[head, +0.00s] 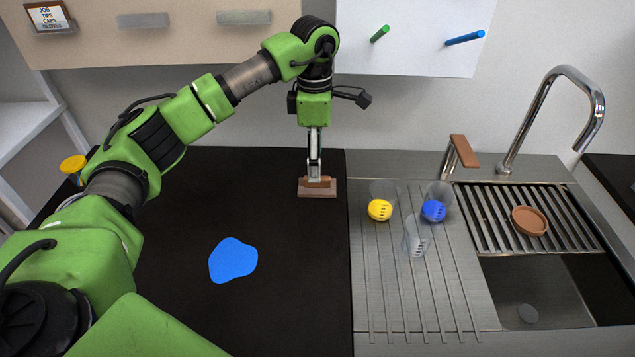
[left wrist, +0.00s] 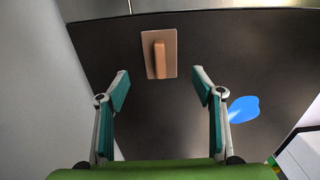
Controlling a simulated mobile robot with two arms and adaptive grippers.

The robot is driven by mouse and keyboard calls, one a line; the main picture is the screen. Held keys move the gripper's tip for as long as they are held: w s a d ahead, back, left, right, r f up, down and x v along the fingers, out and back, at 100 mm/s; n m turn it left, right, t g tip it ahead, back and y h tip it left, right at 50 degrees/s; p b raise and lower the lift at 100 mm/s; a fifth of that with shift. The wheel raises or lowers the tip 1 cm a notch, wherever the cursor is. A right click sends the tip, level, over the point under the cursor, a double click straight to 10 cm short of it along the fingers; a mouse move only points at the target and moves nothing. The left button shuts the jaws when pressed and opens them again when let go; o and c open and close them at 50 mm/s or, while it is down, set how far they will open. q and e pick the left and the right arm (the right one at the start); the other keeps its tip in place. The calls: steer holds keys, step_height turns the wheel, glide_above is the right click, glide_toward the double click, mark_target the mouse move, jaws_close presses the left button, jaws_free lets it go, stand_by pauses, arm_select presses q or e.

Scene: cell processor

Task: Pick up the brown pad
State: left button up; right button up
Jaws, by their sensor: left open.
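The brown pad (head: 318,193) lies on the dark counter near the back wall, just left of the metal drainboard. In the left wrist view it is a flat rectangular plate with a raised, lighter brown bar along its middle (left wrist: 158,60). My left gripper (head: 314,175) points down right at the pad in the head view. In the left wrist view the fingers (left wrist: 162,80) are spread apart with nothing between them, and the pad shows beyond the fingertips. I cannot tell whether a finger touches it. My right gripper is not in view.
A blue spill (head: 233,260) lies on the counter. Clear cups with a yellow (head: 380,209), a blue (head: 434,209) and a pale filling (head: 416,240) stand on the drainboard (head: 375,290). A tap (head: 545,95) and a sink with a round brown dish (head: 529,220) are at right.

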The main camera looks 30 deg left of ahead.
arm_select(q)
steer(key=shift+f, duration=0.65)
steer(key=shift+f+p, duration=0.3)
steer(key=shift+f, duration=0.05)
steer(key=f, duration=0.2)
steer(key=f+p, duration=0.1)
steer(key=shift+d+f, duration=0.25)
steer(key=shift+f, duration=0.45)
steer(key=c, duration=1.1)
